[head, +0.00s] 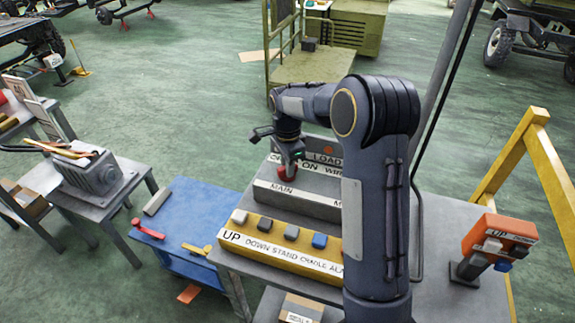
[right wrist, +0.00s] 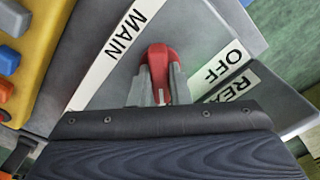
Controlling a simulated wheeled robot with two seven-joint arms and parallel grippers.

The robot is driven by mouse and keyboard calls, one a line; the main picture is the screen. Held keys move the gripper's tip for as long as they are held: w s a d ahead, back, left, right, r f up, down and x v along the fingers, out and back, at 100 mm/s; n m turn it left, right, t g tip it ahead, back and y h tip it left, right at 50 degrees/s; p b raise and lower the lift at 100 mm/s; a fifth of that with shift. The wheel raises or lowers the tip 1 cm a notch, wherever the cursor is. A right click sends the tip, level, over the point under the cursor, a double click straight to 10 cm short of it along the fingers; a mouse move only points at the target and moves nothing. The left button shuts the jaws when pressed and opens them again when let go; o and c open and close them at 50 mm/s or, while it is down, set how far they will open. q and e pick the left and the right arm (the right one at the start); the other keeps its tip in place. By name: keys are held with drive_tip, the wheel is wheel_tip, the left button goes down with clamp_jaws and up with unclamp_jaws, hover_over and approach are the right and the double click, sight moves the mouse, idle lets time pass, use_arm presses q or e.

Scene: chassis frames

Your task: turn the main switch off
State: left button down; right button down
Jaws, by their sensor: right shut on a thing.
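The main switch is a red handle (head: 286,174) on the grey stepped panel (head: 310,201), just behind the white MAIN label (head: 283,190). My right gripper (head: 290,158) reaches down onto it from above. In the right wrist view the gripper fingers (right wrist: 159,88) are shut on the red handle (right wrist: 158,56), one on each side. There the MAIN label (right wrist: 120,45) lies to the left and an OFF label (right wrist: 222,64) to the right. I cannot tell which position the handle is in. My right arm hides the right part of the panel. My left gripper is not in view.
A yellow button box (head: 275,247) with several coloured buttons stands in front of the panel. An orange control box (head: 497,240) stands at the right by a yellow rail (head: 507,160). A blue table (head: 196,225) is to the left.

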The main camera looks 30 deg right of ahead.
drive_tip(key=n, duration=0.4)
drive_tip(key=shift+n, duration=0.4)
drive_tip(key=n, duration=0.4)
drive_tip(key=shift+r+n, duration=0.1)
drive_tip(key=shift+n, duration=0.2)
drive_tip(key=n, duration=0.4)
drive_tip(key=shift+n, duration=2.1)
drive_tip(key=c, duration=1.4)
unclamp_jaws()
drive_tip(key=shift+o, duration=0.2)
